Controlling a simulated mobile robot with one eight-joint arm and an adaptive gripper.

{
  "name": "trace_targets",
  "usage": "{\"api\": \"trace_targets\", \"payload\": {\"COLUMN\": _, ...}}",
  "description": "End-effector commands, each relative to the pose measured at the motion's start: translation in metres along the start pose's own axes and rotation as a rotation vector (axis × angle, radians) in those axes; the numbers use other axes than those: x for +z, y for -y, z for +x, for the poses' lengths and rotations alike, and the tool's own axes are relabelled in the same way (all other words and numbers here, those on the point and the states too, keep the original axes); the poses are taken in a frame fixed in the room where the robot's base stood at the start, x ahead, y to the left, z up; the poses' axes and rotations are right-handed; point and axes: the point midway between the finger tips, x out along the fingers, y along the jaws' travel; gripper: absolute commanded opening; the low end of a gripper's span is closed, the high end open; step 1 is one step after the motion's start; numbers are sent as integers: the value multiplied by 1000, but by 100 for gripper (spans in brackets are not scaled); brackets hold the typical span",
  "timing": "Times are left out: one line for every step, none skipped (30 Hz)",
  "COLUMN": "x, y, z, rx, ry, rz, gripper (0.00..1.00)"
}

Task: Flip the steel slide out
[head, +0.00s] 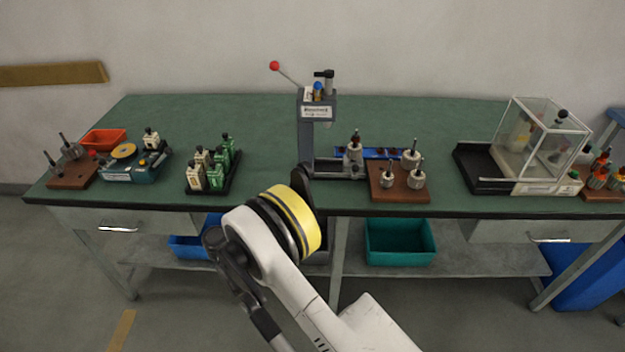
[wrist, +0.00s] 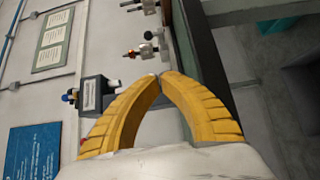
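The grey press (head: 305,140) stands at the middle of the green bench, with a red-knobbed lever (head: 275,66) up to its left. Its low base (head: 335,172) runs right, and an armature (head: 353,155) stands at that end. I cannot clearly tell the steel slide apart from the base. The labelled press head also shows sideways in the wrist view (wrist: 92,95). In the head view my arm hides the fingers.
A brown block (head: 402,194) with several armatures stands right of the press, before a blue tray (head: 385,153). A clear case (head: 540,140) is farther right. Bench space behind is clear.

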Motion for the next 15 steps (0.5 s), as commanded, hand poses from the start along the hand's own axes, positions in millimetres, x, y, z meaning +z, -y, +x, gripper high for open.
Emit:
{"api": "trace_targets", "payload": {"x": -1, "y": -2, "z": -11, "rx": 0, "ry": -3, "rz": 0, "gripper": 0}}
{"api": "trace_targets", "payload": {"x": -1, "y": -2, "z": -17, "rx": 0, "ry": -3, "rz": 0, "gripper": 0}}
{"api": "trace_targets", "payload": {"x": -1, "y": -2, "z": -24, "rx": 0, "ry": -3, "rz": 0, "gripper": 0}}
{"api": "trace_targets", "payload": {"x": -1, "y": -2, "z": -28, "rx": 0, "ry": -3, "rz": 0, "gripper": 0}}
{"api": "trace_targets", "payload": {"x": 0, "y": -1, "z": -32, "rx": 0, "ry": -2, "rz": 0, "gripper": 0}}
{"api": "trace_targets", "payload": {"x": 0, "y": -1, "z": -36, "rx": 0, "ry": -1, "rz": 0, "gripper": 0}}
{"api": "trace_targets", "payload": {"x": 0, "y": -1, "z": -39, "rx": 0, "ry": -2, "rz": 0, "gripper": 0}}
{"api": "trace_targets", "payload": {"x": 0, "y": -1, "z": -41, "rx": 0, "ry": -2, "rz": 0, "gripper": 0}}
{"api": "trace_targets", "payload": {"x": 0, "y": 0, "z": -44, "rx": 0, "ry": -1, "rz": 0, "gripper": 0}}
{"api": "trace_targets", "payload": {"x": 0, "y": 0, "z": -45, "rx": 0, "ry": -1, "rz": 0, "gripper": 0}}
{"api": "trace_targets", "payload": {"x": 0, "y": 0, "z": -46, "rx": 0, "ry": 0, "rz": 0, "gripper": 0}}
{"api": "trace_targets", "payload": {"x": 0, "y": 0, "z": -47, "rx": 0, "ry": 0, "rz": 0, "gripper": 0}}
{"api": "trace_targets", "payload": {"x": 0, "y": 0, "z": -47, "rx": 0, "ry": 0, "rz": 0, "gripper": 0}}
{"api": "trace_targets", "payload": {"x": 0, "y": 0, "z": -47, "rx": 0, "ry": 0, "rz": 0, "gripper": 0}}
{"api": "trace_targets", "payload": {"x": 0, "y": 0, "z": -47, "rx": 0, "ry": 0, "rz": 0, "gripper": 0}}
